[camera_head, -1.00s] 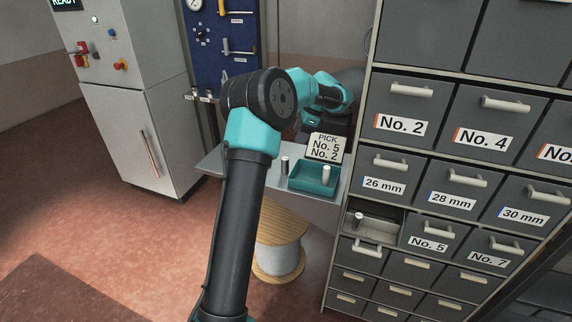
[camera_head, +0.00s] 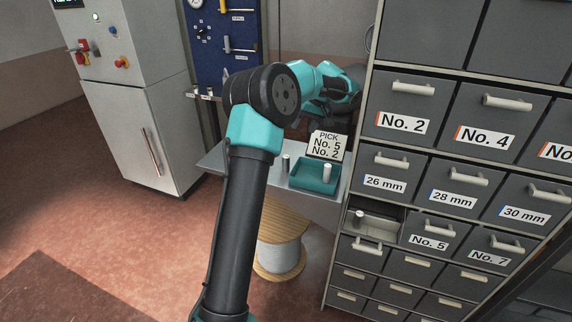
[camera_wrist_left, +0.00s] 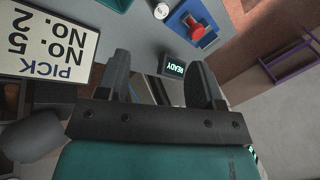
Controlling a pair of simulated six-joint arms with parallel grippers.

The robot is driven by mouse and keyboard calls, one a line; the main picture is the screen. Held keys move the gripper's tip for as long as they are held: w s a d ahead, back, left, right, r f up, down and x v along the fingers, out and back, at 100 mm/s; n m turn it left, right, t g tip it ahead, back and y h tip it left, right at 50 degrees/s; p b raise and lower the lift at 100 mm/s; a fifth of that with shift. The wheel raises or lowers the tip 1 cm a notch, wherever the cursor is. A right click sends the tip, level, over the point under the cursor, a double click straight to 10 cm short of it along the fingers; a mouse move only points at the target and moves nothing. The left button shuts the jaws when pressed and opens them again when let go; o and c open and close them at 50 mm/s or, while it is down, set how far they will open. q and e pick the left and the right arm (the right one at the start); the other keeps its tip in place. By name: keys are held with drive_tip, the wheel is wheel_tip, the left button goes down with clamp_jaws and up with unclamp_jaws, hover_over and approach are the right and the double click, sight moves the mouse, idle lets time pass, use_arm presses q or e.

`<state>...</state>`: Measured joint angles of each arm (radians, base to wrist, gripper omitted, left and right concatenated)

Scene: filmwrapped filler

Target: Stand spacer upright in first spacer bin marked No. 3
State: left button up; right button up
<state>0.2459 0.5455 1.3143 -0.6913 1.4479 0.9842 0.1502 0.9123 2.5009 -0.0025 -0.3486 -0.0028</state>
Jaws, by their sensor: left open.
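A metal spacer (camera_head: 286,164) stands upright on the grey bench, left of the teal tray (camera_head: 296,186). A pale cylinder (camera_head: 327,173) stands in that tray. A pulled-out bin (camera_head: 385,224) sits left of the drawer marked No. 5, with a short metal cylinder (camera_head: 359,217) upright in it. No No. 3 label is readable. My left gripper (camera_wrist_left: 161,86) is open and empty in the left wrist view, above the bench. In the head view its fingers are mostly hidden by my arm and dark surroundings. A silver cylinder (camera_wrist_left: 161,11) shows in the wrist view. My right gripper is not in view.
A PICK No. 5 No. 2 sign (camera_head: 326,146) stands behind the tray. The drawer cabinet (camera_head: 366,118) bounds the right side. A cable spool (camera_head: 280,240) stands below the bench. The wrist view shows a red button (camera_wrist_left: 203,37) and a READY display (camera_wrist_left: 174,66).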

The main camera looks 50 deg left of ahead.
use_arm(q)
drive_tip(key=n, duration=0.4)
drive_tip(key=r+n, duration=0.1)
drive_tip(key=n, duration=0.9)
drive_tip(key=shift+w+d+r, duration=0.1)
drive_tip(key=shift+d+r, duration=0.2)
drive_tip(key=shift+r, duration=0.1)
drive_tip(key=shift+f, duration=0.1)
approach(286, 156)
drive_tip(key=x, duration=0.5)
drive_tip(key=shift+d, duration=0.25)
drive_tip(key=shift+f, duration=0.1)
drive_tip(key=shift+x, duration=2.55)
drive_tip(key=shift+a, duration=0.2)
drive_tip(key=shift+c, duration=0.3)
